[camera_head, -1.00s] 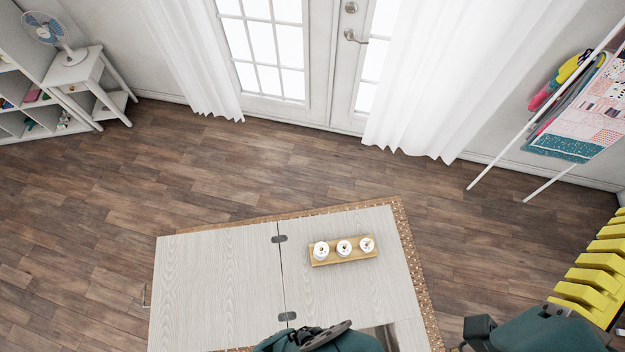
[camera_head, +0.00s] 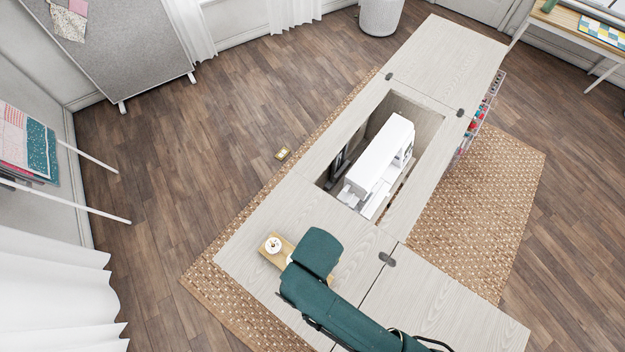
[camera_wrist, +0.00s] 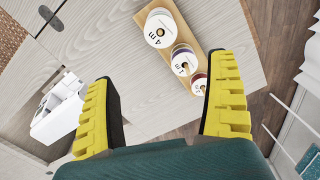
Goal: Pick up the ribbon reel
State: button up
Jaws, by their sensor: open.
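Three white-faced reels stand in a row on a wooden holder (camera_wrist: 150,17) in the wrist view: one at the top (camera_wrist: 159,29), a middle one (camera_wrist: 184,63) and one at the lower right (camera_wrist: 199,85). The two upper labels seem to read "4 m". The lowest reel is close to the right yellow finger and partly hidden by it. My gripper (camera_wrist: 163,90) is open, with bare cabinet top between its fingers. In the head view one reel (camera_head: 273,244) shows at the end of the holder (camera_head: 268,254); my arm hides the others.
The holder stands near the edge of the pale cabinet top (camera_head: 245,233). A white sewing machine (camera_head: 382,160) sits in the cabinet's opening. A woven rug (camera_head: 470,205) lies beneath the cabinet.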

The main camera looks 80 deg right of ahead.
notch_tip(320, 180, down, 9)
jog(key=shift+a+r+b, duration=0.1)
jog(key=shift+b, duration=0.4)
jog(key=f, duration=0.5)
jog(key=shift+s+a+f+b, duration=0.1)
jog(key=shift+a+f+b, duration=0.1)
jog(key=shift+b, duration=0.1)
jog(key=c, duration=1.1)
